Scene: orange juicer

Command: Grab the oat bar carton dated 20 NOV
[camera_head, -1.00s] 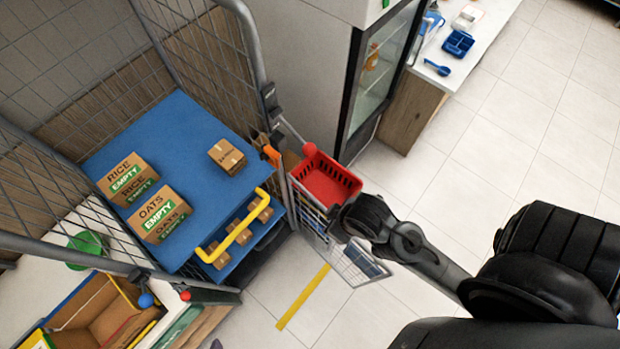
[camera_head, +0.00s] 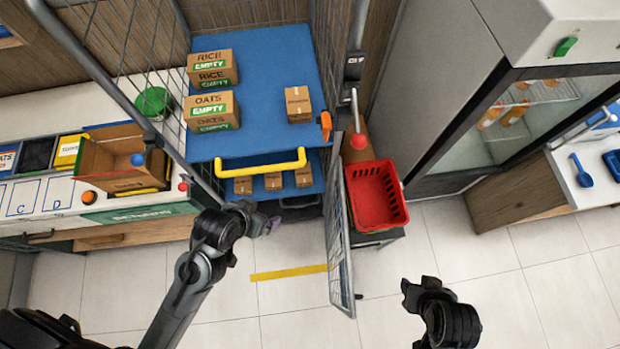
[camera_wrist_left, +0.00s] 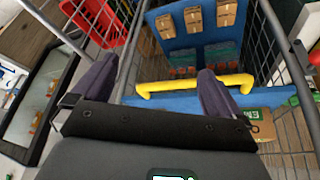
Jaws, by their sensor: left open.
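Three small brown cartons stand on the lower blue shelf of a wire cage trolley: left (camera_head: 243,186), middle (camera_head: 273,182) and right (camera_head: 304,178). They also show at the top of the left wrist view (camera_wrist_left: 193,19). Another small carton (camera_head: 298,104) sits on the upper shelf. No date or oat bar label is readable on any of them. My left gripper (camera_head: 266,223) is in front of the trolley, below the yellow bar (camera_head: 260,163). Its fingers are apart and empty in the left wrist view (camera_wrist_left: 155,86). My right gripper (camera_head: 422,290) is over the floor at right; its jaw state is unclear.
Boxes marked RICE EMPTY (camera_head: 212,68) and OATS EMPTY (camera_head: 211,111) stand on the upper shelf (camera_head: 262,70). The open wire door (camera_head: 339,240) and red basket (camera_head: 375,196) are to the right. A counter with bins (camera_head: 115,215) is left. Floor in front is clear.

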